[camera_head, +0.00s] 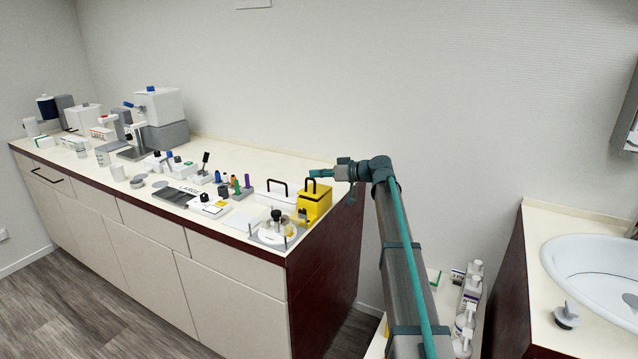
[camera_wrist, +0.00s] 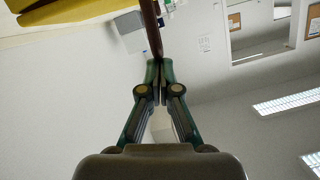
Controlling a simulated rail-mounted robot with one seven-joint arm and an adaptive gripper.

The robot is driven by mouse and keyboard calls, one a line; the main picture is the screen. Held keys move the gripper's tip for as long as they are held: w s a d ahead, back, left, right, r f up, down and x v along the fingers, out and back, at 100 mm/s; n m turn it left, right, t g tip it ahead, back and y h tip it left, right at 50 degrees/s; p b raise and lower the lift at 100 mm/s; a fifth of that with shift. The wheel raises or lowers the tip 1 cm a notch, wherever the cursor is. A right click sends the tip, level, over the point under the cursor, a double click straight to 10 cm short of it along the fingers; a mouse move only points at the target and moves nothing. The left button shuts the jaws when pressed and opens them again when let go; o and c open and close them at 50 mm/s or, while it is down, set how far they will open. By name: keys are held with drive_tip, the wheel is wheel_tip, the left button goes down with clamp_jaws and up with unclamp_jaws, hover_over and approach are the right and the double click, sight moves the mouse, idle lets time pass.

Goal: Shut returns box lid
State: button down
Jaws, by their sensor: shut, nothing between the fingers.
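A yellow box (camera_head: 313,205) with a black handle-like bar stands at the right end of the counter; it is likely the returns box. Its lid cannot be made out clearly. In the wrist view, part of the yellow box (camera_wrist: 60,12) shows at the top left. My gripper (camera_head: 314,173) is just above the yellow box, at the height of the bar's top. In the wrist view my gripper (camera_wrist: 160,66) is shut, its fingertips together and empty. A dark brown strip (camera_wrist: 151,28) runs close to the fingertips; whether they touch cannot be told.
A white box with a black handle (camera_head: 276,190) stands just left of the yellow one. A round stand (camera_head: 275,232) is in front. Tubes, trays and machines line the counter leftwards. A sink (camera_head: 598,262) is on the right counter, past a gap holding bottles (camera_head: 470,300).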

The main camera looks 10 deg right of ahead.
drive_tip(key=shift+s+a+f+n+b, duration=0.25)
drive_tip(key=shift+f+b, duration=0.2)
drive_tip(key=shift+b, duration=0.4)
